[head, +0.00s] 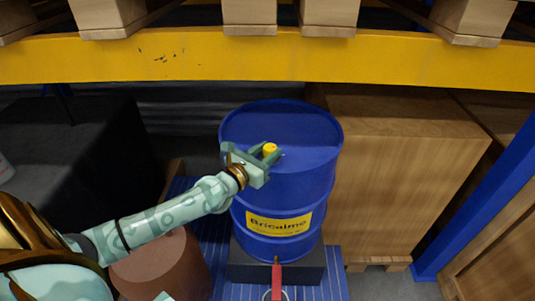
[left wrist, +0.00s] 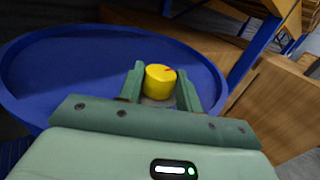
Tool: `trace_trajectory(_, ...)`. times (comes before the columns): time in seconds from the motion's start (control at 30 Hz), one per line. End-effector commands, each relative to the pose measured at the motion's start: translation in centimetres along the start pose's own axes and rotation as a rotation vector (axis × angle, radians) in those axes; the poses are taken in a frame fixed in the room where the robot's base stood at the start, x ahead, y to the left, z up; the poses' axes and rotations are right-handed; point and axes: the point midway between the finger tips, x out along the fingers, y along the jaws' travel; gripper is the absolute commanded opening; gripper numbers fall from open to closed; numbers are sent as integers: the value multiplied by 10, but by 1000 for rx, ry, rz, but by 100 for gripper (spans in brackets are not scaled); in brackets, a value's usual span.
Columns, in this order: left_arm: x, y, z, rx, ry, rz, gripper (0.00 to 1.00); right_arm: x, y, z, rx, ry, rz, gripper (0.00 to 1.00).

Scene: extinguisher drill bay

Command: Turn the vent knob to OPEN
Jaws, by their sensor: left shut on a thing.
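The yellow vent knob (head: 270,149) stands on the lid of a blue drum (head: 290,192) with a yellow label. The knob also shows in the left wrist view (left wrist: 159,80), with a dark reddish mark on its top pointing to the upper right. My left gripper (head: 268,154) reaches over the drum lid and is shut on the knob, one finger on each side; it also shows in the left wrist view (left wrist: 160,88). I cannot read any OPEN marking.
A yellow shelf beam (head: 270,58) crosses above and behind the drum. A large wooden crate (head: 395,170) stands close on the right, and a blue post (head: 478,195) beyond it. A dark covered block (head: 85,150) is at left. A red-handled thing (head: 277,283) is in front.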

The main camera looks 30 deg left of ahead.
Motion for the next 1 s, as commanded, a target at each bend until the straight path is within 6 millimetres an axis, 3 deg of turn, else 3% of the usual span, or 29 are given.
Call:
trace_trajectory(0.4,0,0,-1,0,2,-9,12,1,0,0,0,-1,1,36)
trace_trajectory(0.43,0,0,-1,0,2,-9,38,1,0,0,0,-1,1,36)
trace_trajectory(0.5,0,0,-1,0,1,-9,56,1,0,0,0,-1,1,36)
trace_trajectory(0.83,-2,0,-1,0,1,-9,56,1,0,0,0,-1,1,36)
trace_trajectory(1.0,-25,0,-2,0,4,-9,56,1,0,0,0,-1,0,36)
